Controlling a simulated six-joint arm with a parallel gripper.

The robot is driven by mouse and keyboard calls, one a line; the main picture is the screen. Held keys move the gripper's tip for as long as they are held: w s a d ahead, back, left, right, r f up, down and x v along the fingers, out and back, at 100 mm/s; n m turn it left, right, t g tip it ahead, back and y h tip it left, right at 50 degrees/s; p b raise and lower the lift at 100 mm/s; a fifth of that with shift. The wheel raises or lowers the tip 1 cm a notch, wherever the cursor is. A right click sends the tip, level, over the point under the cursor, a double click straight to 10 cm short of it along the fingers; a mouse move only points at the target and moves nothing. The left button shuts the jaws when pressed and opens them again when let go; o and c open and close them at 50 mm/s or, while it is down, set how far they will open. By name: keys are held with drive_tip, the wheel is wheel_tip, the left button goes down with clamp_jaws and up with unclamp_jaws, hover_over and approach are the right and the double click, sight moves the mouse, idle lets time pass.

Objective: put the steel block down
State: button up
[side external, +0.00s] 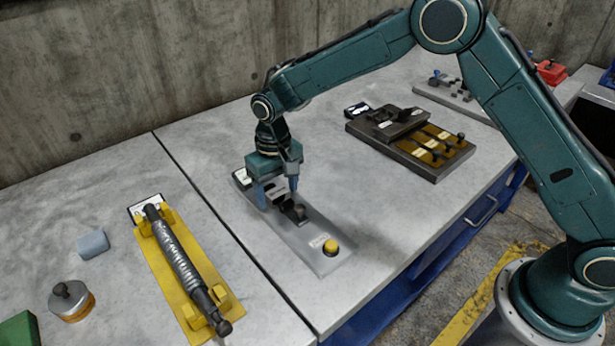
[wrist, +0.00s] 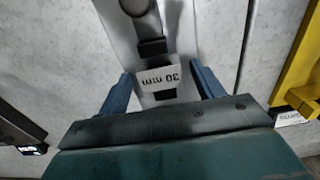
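My gripper (side external: 277,196) points down over a long grey metal plate (side external: 320,262). Its two blue fingers stand apart in the wrist view (wrist: 160,70), with no contact on anything visible between them. Between and below the fingers are a white "30 mm" label (wrist: 161,77) and dark blocky parts (wrist: 153,48) on the plate. No block is clearly identifiable as the steel block. A small blue-grey block (side external: 92,243) lies on the left table, well away from my gripper.
The plate has a yellow button (side external: 331,247) at its near end. A yellow fixture (side external: 170,265) with a dark ribbed rod lies to the left, near a round weight-like piece (side external: 72,300). A dark tray (side external: 410,145) with brass-coloured strips stands behind right. Bare tabletop lies between.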

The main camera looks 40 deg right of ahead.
sight(277, 191)
drive_tip(key=shift+r, duration=0.1)
wheel_tip(277, 191, up, 12)
idle(0.9)
drive_tip(key=shift+r, duration=0.15)
idle(0.3)
drive_tip(key=s+d+r+t, duration=0.3)
drive_tip(key=s+d+r, duration=0.95)
drive_tip(key=s, duration=0.25)
drive_tip(key=s+d+f+t, duration=0.1)
drive_tip(key=s+d, duration=0.1)
drive_tip(key=s, duration=0.7)
drive_tip(key=s+d+f+t, duration=0.1)
drive_tip(key=s+d, duration=0.2)
drive_tip(key=s, duration=0.5)
drive_tip(key=shift+s+d+t, duration=0.25)
drive_tip(key=shift+s+t, duration=0.05)
drive_tip(key=shift+s, duration=0.1)
